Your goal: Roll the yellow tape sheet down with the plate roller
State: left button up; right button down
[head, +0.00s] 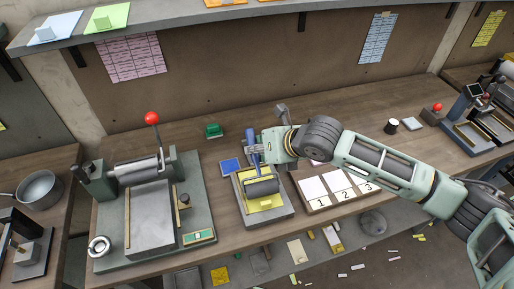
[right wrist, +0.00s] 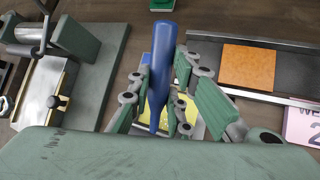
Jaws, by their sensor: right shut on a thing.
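My right gripper (head: 257,148) reaches in from the right and is shut on the blue handle of the plate roller (head: 262,187). The handle (right wrist: 162,62) stands between the fingers in the right wrist view. In the head view the roller's dark cylinder is over the yellow tape sheet (head: 270,203), which lies on a grey plate (head: 276,218). I cannot tell whether the cylinder touches the sheet. In the right wrist view only a patch of the yellow sheet (right wrist: 186,113) shows between the fingers. My left gripper is not in view.
A large roller press (head: 150,215) with a red-knobbed lever stands left of the plate. A blue pad (head: 230,166) and green block (head: 213,130) lie behind it. A tray of numbered cards (head: 313,188) is close on the right. A shelf (head: 200,22) runs above the bench.

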aim_at(253, 138)
jog(key=shift+f, duration=0.2)
dwell(0.5)
jog(key=shift+w+a, duration=0.15)
jog(key=shift+w, duration=0.35)
jog(key=shift+w+a, duration=0.15)
jog(key=shift+w, duration=0.35)
jog(key=shift+w+a+b, duration=0.3)
jog(key=shift+w, duration=0.65)
jog(key=shift+w+a+b, duration=0.25)
jog(key=shift+w, duration=0.7)
jog(key=shift+s+d+p, duration=0.2)
jog(key=shift+s+p, duration=0.4)
jog(key=shift+s, duration=0.15)
jog(key=shift+s+d+p, duration=0.2)
jog(key=shift+s+p, duration=0.2)
jog(key=shift+s, duration=0.25)
jog(key=shift+s+d+p, duration=0.2)
jog(key=shift+s+p, duration=0.15)
jog(key=shift+s, duration=0.3)
jog(key=shift+s, duration=0.1)
